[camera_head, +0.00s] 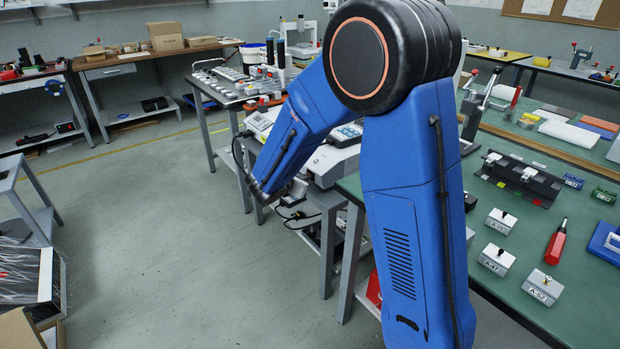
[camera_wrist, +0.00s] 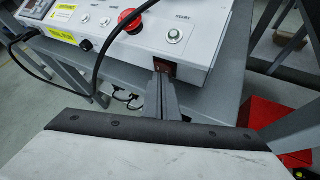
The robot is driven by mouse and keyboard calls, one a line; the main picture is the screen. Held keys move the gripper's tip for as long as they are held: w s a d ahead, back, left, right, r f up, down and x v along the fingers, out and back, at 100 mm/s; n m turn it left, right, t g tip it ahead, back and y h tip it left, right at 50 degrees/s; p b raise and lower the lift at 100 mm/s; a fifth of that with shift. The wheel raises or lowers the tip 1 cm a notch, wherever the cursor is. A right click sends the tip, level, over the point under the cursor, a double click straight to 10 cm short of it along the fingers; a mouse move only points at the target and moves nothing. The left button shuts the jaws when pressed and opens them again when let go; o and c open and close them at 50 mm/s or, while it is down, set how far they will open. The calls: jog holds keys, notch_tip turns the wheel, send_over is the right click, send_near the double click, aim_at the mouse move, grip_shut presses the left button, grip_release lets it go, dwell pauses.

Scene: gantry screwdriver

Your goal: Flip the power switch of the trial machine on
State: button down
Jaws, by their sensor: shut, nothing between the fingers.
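The trial machine's light grey front panel (camera_wrist: 203,58) fills the top of the wrist view. It carries a small dark reddish power switch (camera_wrist: 164,67) low on the panel, a START button (camera_wrist: 174,36) above it, and a red mushroom button (camera_wrist: 131,19) to the left. My gripper (camera_wrist: 161,79) is shut and empty. Its fingertips are right at the switch and hide part of it; I cannot tell whether they touch it, nor which way the switch is set. In the head view my arm covers much of this area and the gripper is not clearly seen.
A black cable (camera_wrist: 101,60) loops in front of the panel's left part. A red box (camera_wrist: 262,122) stands below on the right. In the head view, a green workbench (camera_head: 500,300) with small blocks and a red-handled screwdriver (camera_head: 556,242) lies right of my arm.

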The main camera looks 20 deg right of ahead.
dwell(0.5)
jog(key=shift+s+a, duration=0.1)
jog(key=shift+a, duration=0.5)
jog(key=a, duration=0.3)
jog(key=s+a, duration=0.1)
jog(key=a, duration=0.1)
dwell(0.4)
dwell(0.3)
